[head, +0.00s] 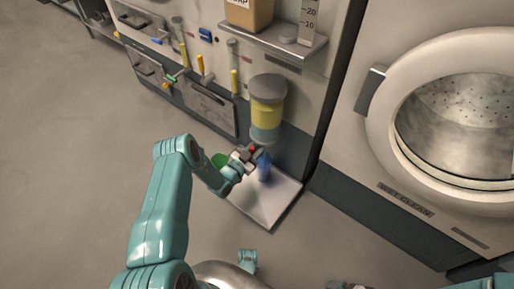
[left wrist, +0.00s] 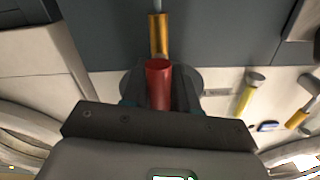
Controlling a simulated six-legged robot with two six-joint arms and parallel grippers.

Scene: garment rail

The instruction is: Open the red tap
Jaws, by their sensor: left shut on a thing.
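The red tap handle (head: 252,149) is low on the wall unit, beside a cylindrical vessel (head: 267,105) with a grey top and yellow contents. My left gripper (head: 246,156) is at the tap in the head view. In the left wrist view, the red handle (left wrist: 158,84) stands between the two dark fingers, and the gripper is shut on it. The gripper hides most of the tap in the head view.
A pale tray (head: 270,212) lies below the tap, with a blue object (head: 264,168) and a green one (head: 219,160) by it. A shelf (head: 285,45) is above. A round-doored machine (head: 377,120) stands at right. The floor at left is clear.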

